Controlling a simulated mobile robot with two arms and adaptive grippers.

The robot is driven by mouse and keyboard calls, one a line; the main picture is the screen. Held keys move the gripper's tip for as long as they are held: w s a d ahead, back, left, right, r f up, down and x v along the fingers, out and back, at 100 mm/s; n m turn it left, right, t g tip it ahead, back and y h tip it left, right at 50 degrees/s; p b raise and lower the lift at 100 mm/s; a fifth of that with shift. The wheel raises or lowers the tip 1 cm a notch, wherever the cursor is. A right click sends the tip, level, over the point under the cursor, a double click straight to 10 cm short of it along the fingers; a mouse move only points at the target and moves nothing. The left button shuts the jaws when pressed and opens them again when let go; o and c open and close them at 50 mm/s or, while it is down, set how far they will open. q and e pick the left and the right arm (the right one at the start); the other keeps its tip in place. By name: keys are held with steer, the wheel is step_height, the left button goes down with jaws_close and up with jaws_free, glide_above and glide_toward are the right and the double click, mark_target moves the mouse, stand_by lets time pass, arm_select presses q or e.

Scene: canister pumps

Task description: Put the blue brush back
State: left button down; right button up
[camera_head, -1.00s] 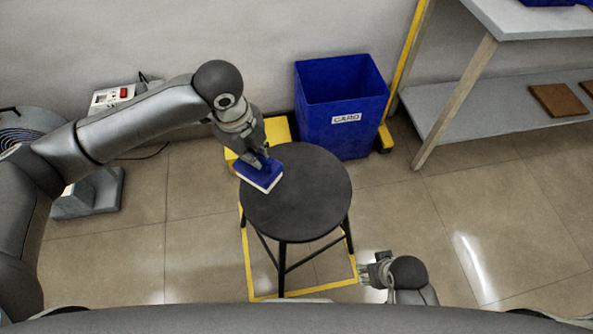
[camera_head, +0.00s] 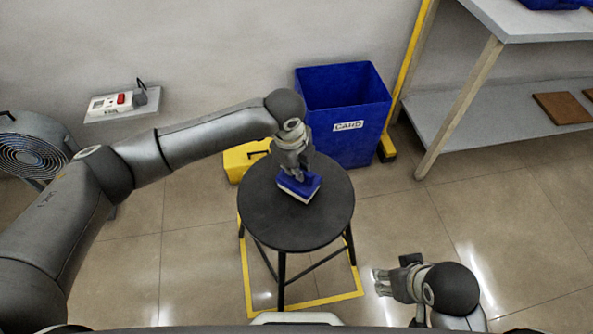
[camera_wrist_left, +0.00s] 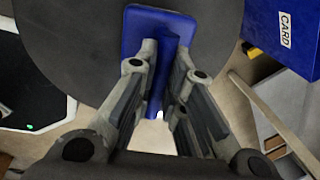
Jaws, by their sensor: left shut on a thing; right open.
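The blue brush (camera_head: 299,186) has a blue top and a pale lower edge. My left gripper (camera_head: 296,172) is shut on the brush from above. In the left wrist view the fingers (camera_wrist_left: 163,95) close on the brush's upright blue grip, and its flat blue plate (camera_wrist_left: 135,30) shows beyond them. My right gripper (camera_head: 385,283) is open and empty, low at the right of the stool, away from it.
A blue bin (camera_head: 343,110) labelled CARD stands behind the stool. A yellow case (camera_head: 240,160) is on the floor behind it to the left. A yellow floor outline (camera_head: 310,303) runs around the stool legs. A grey shelf table (camera_head: 480,120) stands at the right, a fan (camera_head: 32,155) at the left.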

arm_select(q)
steer(key=shift+f, duration=0.75)
arm_select(e)
steer(key=shift+f, duration=0.25)
arm_select(q)
steer(key=c, duration=1.5)
jaws_free()
steer(key=shift+r, duration=0.1)
